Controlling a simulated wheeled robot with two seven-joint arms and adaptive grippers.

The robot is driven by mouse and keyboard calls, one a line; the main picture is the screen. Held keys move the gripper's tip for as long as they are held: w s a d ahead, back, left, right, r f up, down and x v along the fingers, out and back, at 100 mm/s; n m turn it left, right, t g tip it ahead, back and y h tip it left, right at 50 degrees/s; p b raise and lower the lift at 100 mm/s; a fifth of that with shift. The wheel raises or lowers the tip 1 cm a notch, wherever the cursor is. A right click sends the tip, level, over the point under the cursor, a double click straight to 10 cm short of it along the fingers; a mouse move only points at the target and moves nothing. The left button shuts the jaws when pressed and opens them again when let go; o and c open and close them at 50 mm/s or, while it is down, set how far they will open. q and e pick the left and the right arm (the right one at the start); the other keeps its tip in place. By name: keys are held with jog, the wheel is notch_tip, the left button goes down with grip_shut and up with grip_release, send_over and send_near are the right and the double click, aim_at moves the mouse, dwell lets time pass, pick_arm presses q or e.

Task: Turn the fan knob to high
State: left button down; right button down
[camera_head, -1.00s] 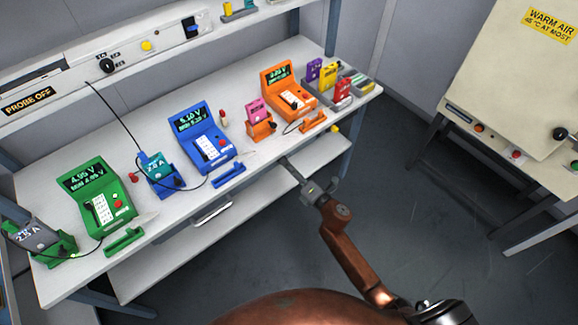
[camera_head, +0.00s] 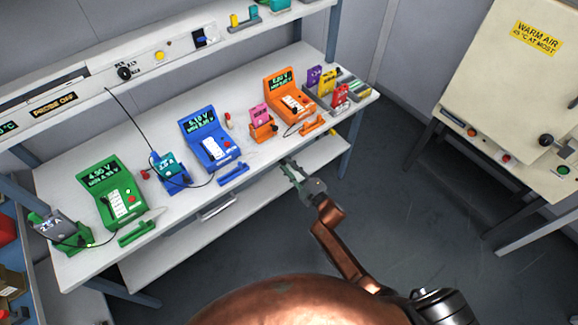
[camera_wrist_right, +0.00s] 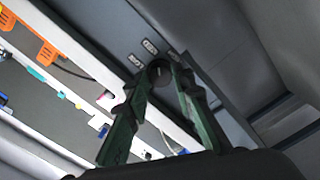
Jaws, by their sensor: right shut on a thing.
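Another black knob (camera_head: 125,73) sits on the pale panel above the bench, far from the gripper. My left gripper is not in view.
The bench (camera_head: 75,240) carries a green meter (camera_head: 110,190), a blue meter (camera_head: 208,138) and an orange meter (camera_head: 288,92), with pouch cells and cables. A drawer handle (camera_head: 217,207) shows below its front edge. A warm-air cabinet (camera_head: 500,80) stands right, with free floor between.

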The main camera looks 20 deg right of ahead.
jog(key=m+p, duration=0.3)
jog(key=m, duration=0.2)
jog(key=shift+m, duration=0.3)
jog(key=m+p, duration=0.1)
jog(key=m, duration=0.2)
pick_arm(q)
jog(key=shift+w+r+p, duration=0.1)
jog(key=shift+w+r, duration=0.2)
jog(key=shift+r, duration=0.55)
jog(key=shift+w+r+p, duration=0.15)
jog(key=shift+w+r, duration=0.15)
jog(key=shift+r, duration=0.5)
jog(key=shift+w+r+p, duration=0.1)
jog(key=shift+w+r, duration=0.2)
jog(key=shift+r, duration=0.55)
pick_arm(e)
jog(key=shift+s+f+m, duration=0.1)
jog(key=shift+m, duration=0.7)
jog(key=c, duration=1.7)
grip_release()
jog(key=shift+o, duration=0.2)
jog(key=shift+s, duration=0.1)
jog(key=v, duration=1.1)
jog(key=shift+s+d, duration=0.15)
jog(key=shift+s, duration=0.25)
